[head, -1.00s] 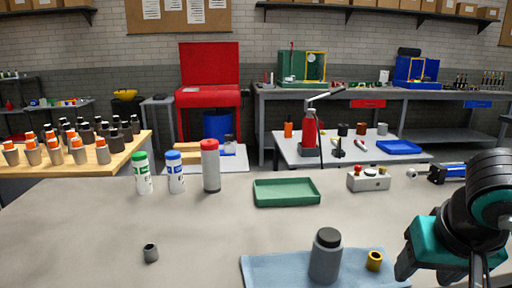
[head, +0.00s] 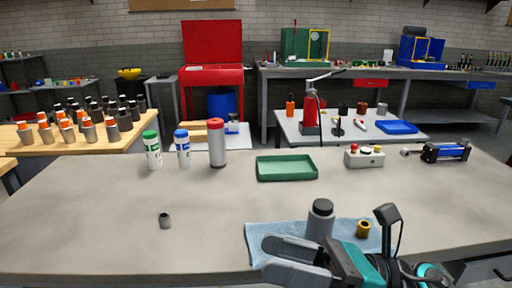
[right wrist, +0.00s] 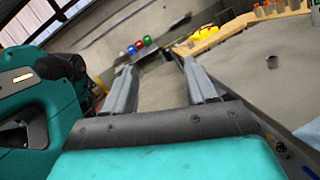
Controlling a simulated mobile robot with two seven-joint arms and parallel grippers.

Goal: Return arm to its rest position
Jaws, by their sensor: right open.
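My right gripper (head: 285,258) is at the near edge of the grey table (head: 120,225) in the head view, over the near side of the blue cloth. Its two grey fingers point left and are apart, with nothing between them. In the right wrist view the fingers (right wrist: 155,80) are also spread and empty, tilted toward a far wall and floor. The teal and black wrist shows at the bottom right of the head view. My left gripper is in no view.
A grey bottle (head: 320,220) and a brass bushing (head: 363,229) stand on the blue cloth (head: 265,232), just beyond my right gripper. A small grey bushing (head: 165,221) stands left. A green tray (head: 287,168), a button box (head: 364,157) and three capped cylinders stand farther back.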

